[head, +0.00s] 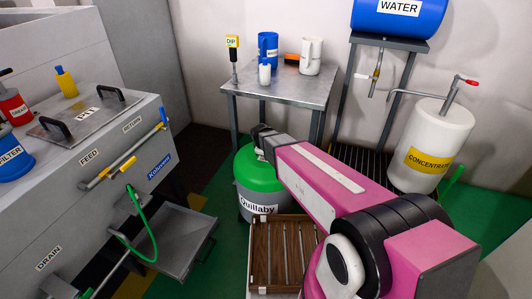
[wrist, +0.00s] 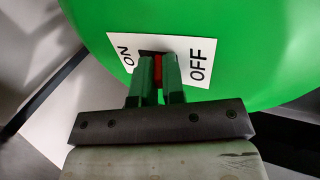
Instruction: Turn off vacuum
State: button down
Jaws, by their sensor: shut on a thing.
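The vacuum (head: 259,178) is a canister with a green lid and a grey body marked "Quillaby", standing on the floor in the middle of the head view. In the wrist view its green lid (wrist: 255,45) carries a white label (wrist: 203,47) with ON at the left and OFF at the right. A red switch (wrist: 157,66) sits between the two words. My gripper (wrist: 158,72) has its green fingers shut on the red switch. The fingers hide much of the switch, so I cannot tell its setting. In the head view my arm reaches over to the lid.
A metal table (head: 283,88) with mugs and a dip tester stands behind the vacuum. A wooden slatted crate (head: 260,255) is in front of it. A grey Kolvenn machine (head: 110,150) is at the left. A white concentrate drum (head: 432,140) is at the right.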

jog(key=c, duration=1.2)
grip_release()
